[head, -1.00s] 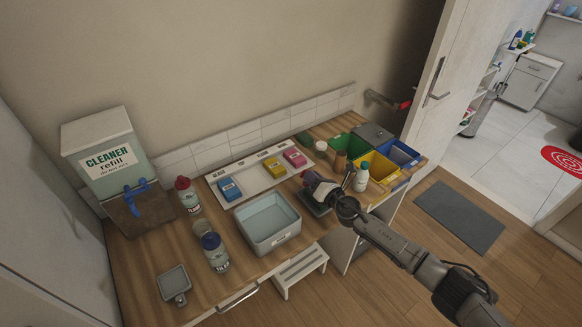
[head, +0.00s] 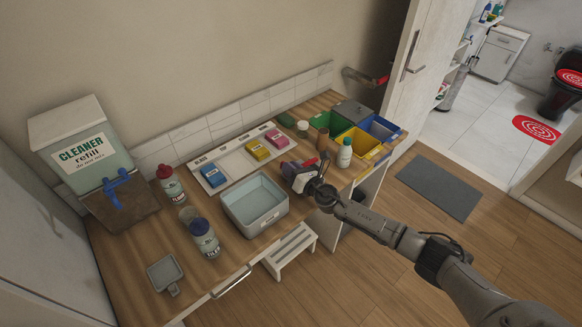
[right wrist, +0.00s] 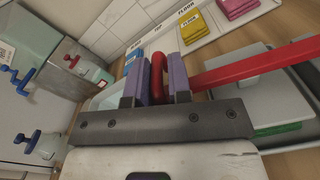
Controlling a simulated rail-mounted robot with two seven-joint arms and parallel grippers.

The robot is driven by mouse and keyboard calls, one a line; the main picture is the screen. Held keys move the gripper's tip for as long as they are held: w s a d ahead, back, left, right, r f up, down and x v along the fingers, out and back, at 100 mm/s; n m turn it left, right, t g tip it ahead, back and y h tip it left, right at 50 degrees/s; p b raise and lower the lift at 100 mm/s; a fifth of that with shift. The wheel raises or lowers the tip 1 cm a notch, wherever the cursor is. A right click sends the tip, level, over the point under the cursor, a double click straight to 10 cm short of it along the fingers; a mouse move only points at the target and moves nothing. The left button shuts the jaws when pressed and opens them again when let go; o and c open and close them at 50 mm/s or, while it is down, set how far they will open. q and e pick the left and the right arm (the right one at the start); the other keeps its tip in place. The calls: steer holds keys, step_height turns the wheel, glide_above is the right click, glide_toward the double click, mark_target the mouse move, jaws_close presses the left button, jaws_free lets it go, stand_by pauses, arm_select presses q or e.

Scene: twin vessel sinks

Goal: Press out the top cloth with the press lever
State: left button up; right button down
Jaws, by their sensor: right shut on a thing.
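My right gripper (right wrist: 157,85) is shut on the red handle of the press lever (right wrist: 250,70) in the right wrist view. The lever's red bar runs to the right from the fingers, above a grey plate (right wrist: 228,88). A green strip (right wrist: 277,130) shows at the plate's lower edge; I cannot tell whether it is a cloth. In the head view my right gripper (head: 302,180) is over the counter, right of the grey basin, and hides most of the press. Folded blue (head: 213,176), yellow (head: 258,149) and pink (head: 276,139) cloths lie on a white tray. My left gripper is not in view.
The grey basin (head: 280,207) stands left of the gripper. A white bottle (head: 344,153) and green, yellow and blue bins (head: 381,127) stand close on its right. Two bottles and the cleaner dispenser (head: 78,140) are at left. A step stool (head: 291,246) stands below the front edge.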

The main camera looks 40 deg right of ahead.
steer(key=shift+a+f, duration=0.1)
steer(key=shift+a, duration=0.15)
steer(key=c, duration=1.5)
jaws_free()
steer(key=o, duration=0.3)
steer(key=shift+a, duration=0.15)
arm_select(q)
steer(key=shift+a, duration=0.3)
arm_select(e)
steer(key=shift+o, duration=0.2)
steer(key=shift+s+d, duration=0.2)
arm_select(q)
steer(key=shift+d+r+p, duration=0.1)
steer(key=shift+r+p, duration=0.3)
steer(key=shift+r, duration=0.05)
arm_select(e)
steer(key=s, duration=1.3)
steer(key=shift+s+d, duration=0.2)
steer(key=shift+d, duration=0.1)
